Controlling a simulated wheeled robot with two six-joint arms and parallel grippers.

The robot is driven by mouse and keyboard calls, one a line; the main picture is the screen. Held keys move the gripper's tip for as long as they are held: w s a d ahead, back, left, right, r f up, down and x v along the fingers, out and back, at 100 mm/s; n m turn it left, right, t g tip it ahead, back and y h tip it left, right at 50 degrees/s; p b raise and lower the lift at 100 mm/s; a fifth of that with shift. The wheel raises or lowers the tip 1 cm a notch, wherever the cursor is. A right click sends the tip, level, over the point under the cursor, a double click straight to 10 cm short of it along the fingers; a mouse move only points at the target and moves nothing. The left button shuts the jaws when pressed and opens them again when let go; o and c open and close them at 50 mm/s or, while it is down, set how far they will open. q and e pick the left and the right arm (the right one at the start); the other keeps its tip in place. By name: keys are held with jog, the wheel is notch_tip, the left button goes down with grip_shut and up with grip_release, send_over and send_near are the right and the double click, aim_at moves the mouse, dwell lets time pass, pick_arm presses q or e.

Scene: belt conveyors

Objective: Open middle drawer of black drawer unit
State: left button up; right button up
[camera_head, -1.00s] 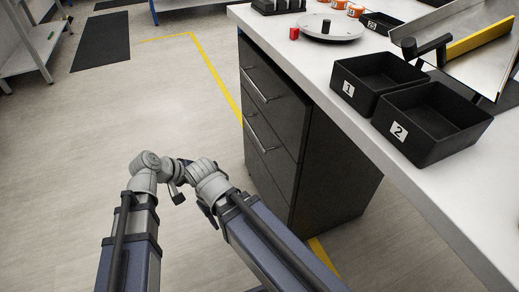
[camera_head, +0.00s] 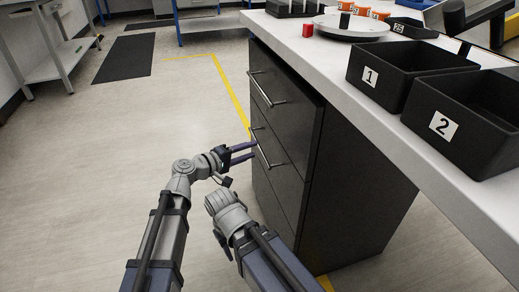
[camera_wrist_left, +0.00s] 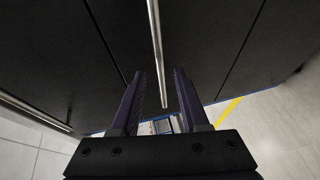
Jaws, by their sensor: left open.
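The black drawer unit (camera_head: 355,190) stands under the white workbench, its drawer fronts facing left. The top drawer (camera_head: 290,100) has a silver bar handle (camera_head: 266,90). The middle drawer (camera_head: 282,172) below it has a similar handle (camera_head: 264,148); it looks closed. My left gripper (camera_head: 255,151) is open at the middle drawer's handle. In the left wrist view a handle bar (camera_wrist_left: 156,50) runs between the two spread fingers (camera_wrist_left: 160,95), with no visible grip on it. Another handle (camera_wrist_left: 35,113) shows at left there.
The floor left of the drawers is clear, marked by a yellow line (camera_head: 228,88).

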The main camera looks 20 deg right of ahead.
aim_at(259, 146)
pick_arm(q)
jog(key=shift+b+x, duration=0.3)
jog(key=shift+x, duration=1.95)
jog(key=shift+f, duration=0.1)
grip_shut()
